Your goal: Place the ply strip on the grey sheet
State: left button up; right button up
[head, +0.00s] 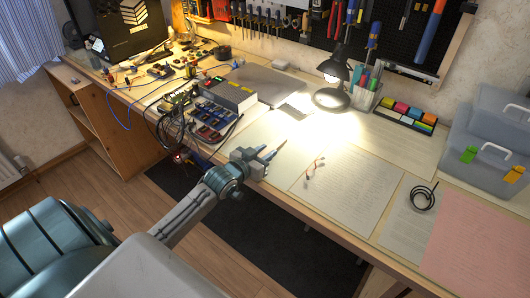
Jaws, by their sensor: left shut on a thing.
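My left gripper (265,157) reaches in over the front edge of the workbench, above the pale paper. It is shut on a thin, light tan piece (276,149) that sticks out past the fingertips; this looks like the ply strip, but it is small and mostly hidden by the fingers. A small flat grey sheet (295,112) lies on the bench, behind and to the right of the gripper, near the lamp. The held piece is apart from this sheet. My right gripper is not in view.
A lit desk lamp (333,80) stands behind the grey sheet, with a pen holder (365,95) beside it. Grey boxed equipment (228,95) and cables are to the left. Twisted wires (313,170), a black coil (423,197) and plastic cases (490,140) are to the right.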

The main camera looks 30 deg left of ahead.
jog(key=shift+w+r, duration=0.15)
pick_arm(q)
jog(key=o, duration=1)
jog(key=shift+c, duration=0.2)
jog(key=shift+r, duration=0.1)
jog(key=d+p+v, duration=0.1)
jog(key=p+v, duration=0.1)
jog(key=v, duration=1)
jog(key=shift+a+p, duration=0.3)
jog(key=shift+a, duration=0.15)
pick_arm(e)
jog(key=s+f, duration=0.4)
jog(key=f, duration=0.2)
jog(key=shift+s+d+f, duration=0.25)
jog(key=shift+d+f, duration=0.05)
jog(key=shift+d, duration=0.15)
